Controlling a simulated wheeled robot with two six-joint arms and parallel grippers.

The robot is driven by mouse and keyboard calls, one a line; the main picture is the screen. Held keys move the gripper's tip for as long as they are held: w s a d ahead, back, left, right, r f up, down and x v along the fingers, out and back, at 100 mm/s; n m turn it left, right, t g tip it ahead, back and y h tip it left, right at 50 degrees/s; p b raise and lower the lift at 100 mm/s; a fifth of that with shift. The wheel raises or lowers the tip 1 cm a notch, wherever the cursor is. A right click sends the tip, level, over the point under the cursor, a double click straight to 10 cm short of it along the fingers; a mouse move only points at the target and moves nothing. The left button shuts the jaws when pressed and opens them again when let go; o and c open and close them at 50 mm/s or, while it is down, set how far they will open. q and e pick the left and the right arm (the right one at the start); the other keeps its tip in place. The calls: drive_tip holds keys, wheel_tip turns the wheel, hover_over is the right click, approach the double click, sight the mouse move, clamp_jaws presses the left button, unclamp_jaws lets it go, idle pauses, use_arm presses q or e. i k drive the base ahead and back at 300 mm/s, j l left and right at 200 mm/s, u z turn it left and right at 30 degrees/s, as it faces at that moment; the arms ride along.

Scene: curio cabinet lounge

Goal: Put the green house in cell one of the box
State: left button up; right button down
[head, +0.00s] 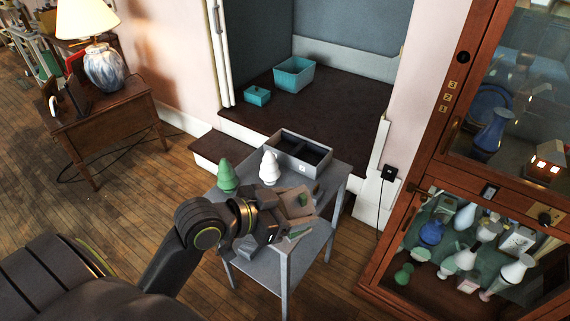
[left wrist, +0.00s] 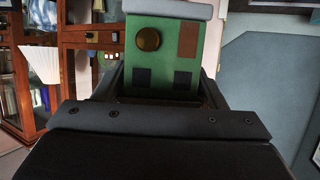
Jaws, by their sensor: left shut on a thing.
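My left gripper (head: 280,228) is shut on the green house (left wrist: 162,55), which fills the middle of the left wrist view. The house has a pale grey roof edge, a round gold-brown spot, a brown patch and two dark squares. In the head view the gripper hides most of it; a greenish sliver (head: 298,236) by the jaws may be part of it. The grey box (head: 286,162) stands at the back of the small grey table, with dark open cells and a small white label on its front. The gripper is in front of the box and apart from it. My right gripper is not in view.
On the grey table (head: 334,180) a green tree (head: 227,176) and a white tree (head: 269,168) stand before the box. A tan object (head: 297,201) lies right of my gripper. A glass-doored wooden cabinet (head: 403,222) stands right; a teal bin (head: 294,74) sits in the alcove.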

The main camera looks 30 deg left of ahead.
sight(285, 151)
drive_tip(key=i+j+z, duration=0.15)
drive_tip(key=j+z, duration=0.35)
drive_tip(key=j, duration=0.85)
drive_tip(key=j+z, duration=0.5)
drive_tip(key=j, duration=0.85)
